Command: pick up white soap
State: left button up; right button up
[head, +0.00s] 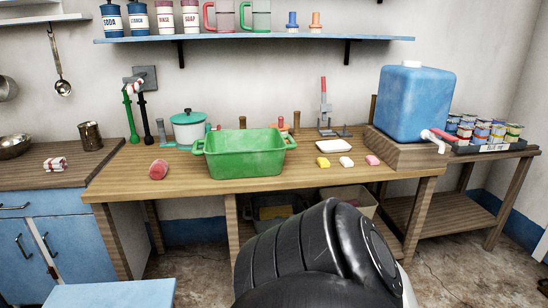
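The white soap (346,162) is a small bar lying on the wooden counter, near its front edge and right of the green tub. It sits between a yellow bar (322,162) and a pink bar (372,160), with small gaps on both sides. Nothing covers it. A black, ribbed part of one of my arms fills the bottom middle, below the counter edge. Neither gripper's fingers can be seen.
A green tub (244,157) stands left of the bars. A white dish (333,146) lies behind them. A blue water container (413,104) with a tap stands on a wooden block at right. A red item (158,169) lies at left. A blue shelf (250,37) hangs above.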

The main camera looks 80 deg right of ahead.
aim_at(346, 162)
jog(key=z, duration=3.1)
